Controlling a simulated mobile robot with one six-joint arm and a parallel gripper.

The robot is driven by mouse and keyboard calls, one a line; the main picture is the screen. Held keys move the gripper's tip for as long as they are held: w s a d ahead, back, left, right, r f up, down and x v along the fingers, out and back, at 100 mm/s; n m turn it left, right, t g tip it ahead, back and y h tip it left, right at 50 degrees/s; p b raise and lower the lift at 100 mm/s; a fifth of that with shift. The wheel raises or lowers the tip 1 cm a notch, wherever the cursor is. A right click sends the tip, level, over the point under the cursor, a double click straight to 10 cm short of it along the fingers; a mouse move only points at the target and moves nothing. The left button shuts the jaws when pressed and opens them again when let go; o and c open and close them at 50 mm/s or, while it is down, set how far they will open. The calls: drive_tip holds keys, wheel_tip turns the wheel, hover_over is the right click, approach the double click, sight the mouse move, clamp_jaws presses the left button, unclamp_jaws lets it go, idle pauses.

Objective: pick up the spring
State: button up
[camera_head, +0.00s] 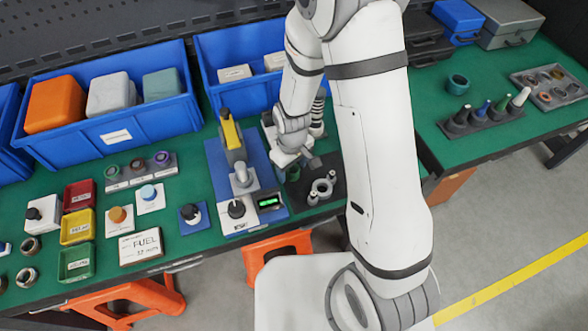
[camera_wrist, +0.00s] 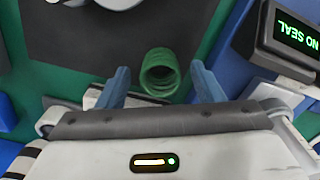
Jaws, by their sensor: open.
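A green ring-shaped piece with coil-like ridges, which looks like the spring (camera_wrist: 160,72), stands on a dark mat in the wrist view. It also shows as a small green piece (camera_head: 293,173) beside my gripper in the head view. My gripper (camera_wrist: 160,84) is open, with one blue finger to each side of the spring in the picture. I see no finger touching it, and cannot tell how far above or short of it the fingertips are. In the head view my gripper (camera_head: 306,160) is partly hidden by my arm.
A display reading NO SEAL (camera_wrist: 292,36) is close by on the right in the wrist view. In the head view a blue test stand (camera_head: 220,172) is left of my gripper, a metal fixture (camera_head: 321,187) in front, and a striped column (camera_head: 317,115) behind.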

drive_tip(key=shift+f, duration=0.25)
drive_tip(key=shift+c, duration=0.3)
drive_tip(key=c, duration=1)
